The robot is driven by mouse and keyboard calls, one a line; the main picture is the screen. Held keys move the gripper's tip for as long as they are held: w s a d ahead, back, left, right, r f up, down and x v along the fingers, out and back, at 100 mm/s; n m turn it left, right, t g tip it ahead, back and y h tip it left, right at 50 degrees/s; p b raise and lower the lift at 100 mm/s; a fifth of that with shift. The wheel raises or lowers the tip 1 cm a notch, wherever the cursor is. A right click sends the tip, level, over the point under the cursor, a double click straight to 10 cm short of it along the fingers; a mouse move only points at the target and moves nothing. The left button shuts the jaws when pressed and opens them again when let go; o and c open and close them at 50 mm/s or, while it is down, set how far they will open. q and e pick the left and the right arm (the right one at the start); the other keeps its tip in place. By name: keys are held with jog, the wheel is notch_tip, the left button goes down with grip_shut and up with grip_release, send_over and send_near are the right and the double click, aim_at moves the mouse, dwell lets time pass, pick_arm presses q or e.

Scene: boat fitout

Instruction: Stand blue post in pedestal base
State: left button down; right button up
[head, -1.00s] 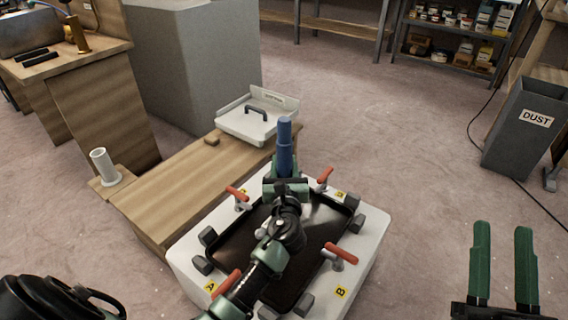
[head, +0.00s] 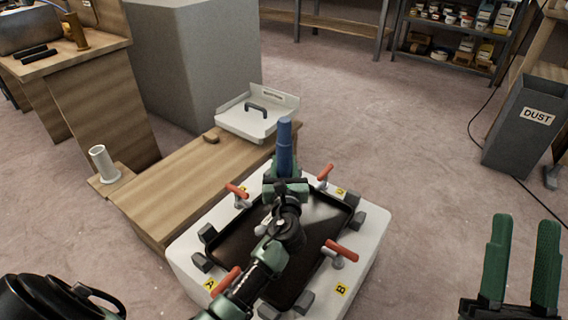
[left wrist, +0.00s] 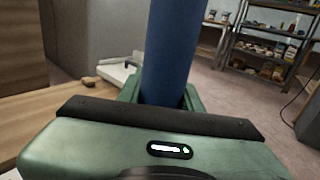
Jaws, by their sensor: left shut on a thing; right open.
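The blue post (head: 285,148) stands roughly upright in my left gripper (head: 285,183), above the far end of the white fixture block. In the left wrist view the post (left wrist: 172,52) rises between the green fingers of that gripper (left wrist: 165,95); its lower end is hidden. The pedestal base (head: 104,166), a pale grey tube on a round flange, stands at the left end of the wooden bench. The post is well to the right of it and apart from it. My right gripper (head: 521,262) is open and empty at the lower right, above the floor.
The white fixture block (head: 190,258) carries a dark tray (head: 322,222) and several red-handled clamps. A white tray with a dark handle (head: 237,124) sits at the bench's far end. The wooden bench (head: 165,187) is mostly bare. A grey dust bin (head: 522,130) stands at right.

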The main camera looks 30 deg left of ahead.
pick_arm(q)
jog(key=shift+f, duration=0.25)
pick_arm(e)
jog(key=shift+s+d+r+t, duration=0.1)
jog(key=shift+s+r+t, duration=0.5)
jog(key=shift+s, duration=0.2)
pick_arm(q)
jog(key=c, duration=0.9)
grip_release()
jog(key=shift+o, duration=0.2)
jog(key=shift+f, duration=0.15)
jog(key=shift+s, duration=0.1)
